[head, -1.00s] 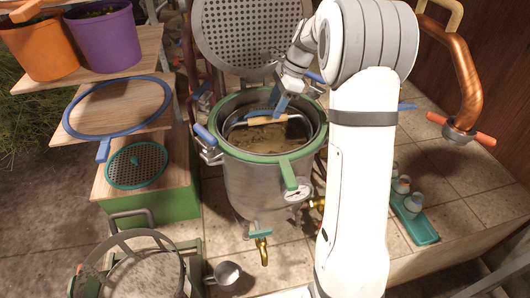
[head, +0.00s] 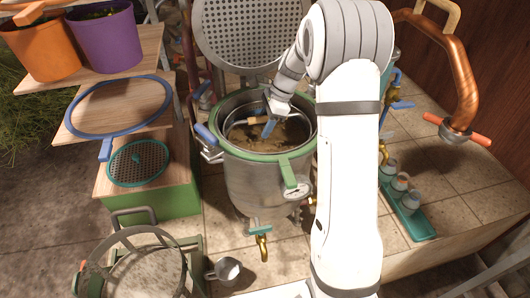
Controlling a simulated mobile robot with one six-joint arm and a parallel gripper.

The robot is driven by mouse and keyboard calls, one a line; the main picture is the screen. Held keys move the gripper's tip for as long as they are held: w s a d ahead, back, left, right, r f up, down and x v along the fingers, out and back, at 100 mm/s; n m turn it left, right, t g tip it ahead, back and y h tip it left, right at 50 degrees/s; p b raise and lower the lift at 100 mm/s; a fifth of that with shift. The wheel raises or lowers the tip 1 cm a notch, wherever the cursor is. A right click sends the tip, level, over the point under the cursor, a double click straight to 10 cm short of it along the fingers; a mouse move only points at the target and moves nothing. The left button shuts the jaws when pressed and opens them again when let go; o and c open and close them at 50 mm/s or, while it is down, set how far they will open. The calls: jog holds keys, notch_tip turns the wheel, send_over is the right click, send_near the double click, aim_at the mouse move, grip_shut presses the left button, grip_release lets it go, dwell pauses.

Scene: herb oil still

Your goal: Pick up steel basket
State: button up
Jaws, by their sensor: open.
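The steel basket (head: 236,134) sits inside the large steel pot (head: 255,186) with the green rim, and brown matter shows in it. Its handle with a wooden grip (head: 256,119) crosses the top, partly hidden by my gripper. My gripper (head: 269,129) is open and reaches down into the pot's mouth, at the right part of the handle. I cannot tell whether the fingers are around the grip or just in front of it. My arm hides the right side of the pot and basket.
A perforated steel disc (head: 240,38) stands behind the pot. Shelves at left hold an orange bucket (head: 35,48), a purple bucket (head: 105,40) and a blue-rimmed sieve (head: 118,82). A copper pipe (head: 455,80) and a teal bottle tray (head: 414,222) are at right. A metal cup (head: 227,270) stands in front.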

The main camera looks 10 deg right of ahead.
jog(key=shift+f, duration=0.25)
dwell(0.4)
grip_shut()
jog(key=shift+w+r, duration=0.1)
jog(key=shift+r, duration=0.05)
